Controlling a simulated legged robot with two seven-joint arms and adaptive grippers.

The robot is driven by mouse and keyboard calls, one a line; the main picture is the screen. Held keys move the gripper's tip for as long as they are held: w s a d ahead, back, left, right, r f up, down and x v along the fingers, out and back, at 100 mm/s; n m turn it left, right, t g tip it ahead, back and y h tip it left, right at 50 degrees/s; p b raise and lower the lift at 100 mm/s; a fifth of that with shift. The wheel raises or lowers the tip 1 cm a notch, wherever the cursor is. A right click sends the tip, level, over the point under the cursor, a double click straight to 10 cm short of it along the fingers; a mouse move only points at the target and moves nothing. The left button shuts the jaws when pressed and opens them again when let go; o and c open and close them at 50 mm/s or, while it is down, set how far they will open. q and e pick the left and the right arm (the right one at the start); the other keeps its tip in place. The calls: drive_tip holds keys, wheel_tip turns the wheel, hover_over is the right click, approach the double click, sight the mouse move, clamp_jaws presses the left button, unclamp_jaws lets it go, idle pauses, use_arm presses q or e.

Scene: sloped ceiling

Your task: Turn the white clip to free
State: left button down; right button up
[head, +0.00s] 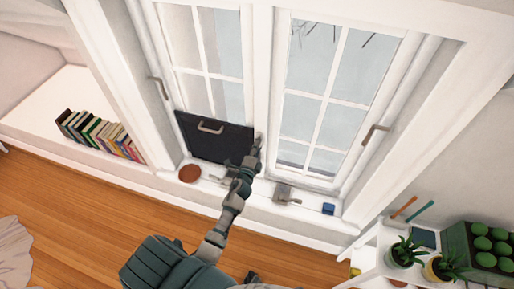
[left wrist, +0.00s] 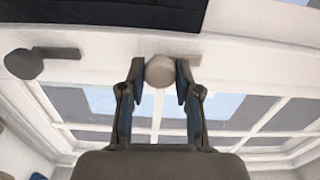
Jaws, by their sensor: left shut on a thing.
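The white clip shows in the left wrist view as a pale round knob (left wrist: 159,71) with a short flat bar (left wrist: 190,59) reaching to the right, on the white window frame. My left gripper (left wrist: 159,80) is shut on the knob, one finger on each side. In the head view my left gripper (head: 256,146) is at the middle window post, beside the right edge of a black panel (head: 222,143); the clip is hidden there. A second, darker grey clip (left wrist: 24,64), its bar also pointing right, sits to the left in the wrist view. My right gripper is not seen.
The black panel with a pale handle (head: 210,127) stands before the left window. The sill holds a brown round dish (head: 190,173), a grey item (head: 283,193) and a blue block (head: 328,209). Plants (head: 405,253) stand at lower right, books (head: 99,135) at left.

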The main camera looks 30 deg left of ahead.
use_arm(q)
drive_tip(key=shift+d+f+m, duration=0.15)
drive_tip(key=shift+f+m, duration=0.15)
drive_tip(key=shift+f, duration=0.05)
drive_tip(key=c, duration=0.8)
unclamp_jaws()
drive_tip(key=shift+c, duration=0.2)
drive_tip(key=shift+r, duration=0.1)
drive_tip(key=v, duration=1.2)
drive_tip(key=shift+o, duration=0.2)
drive_tip(key=shift+d, duration=0.1)
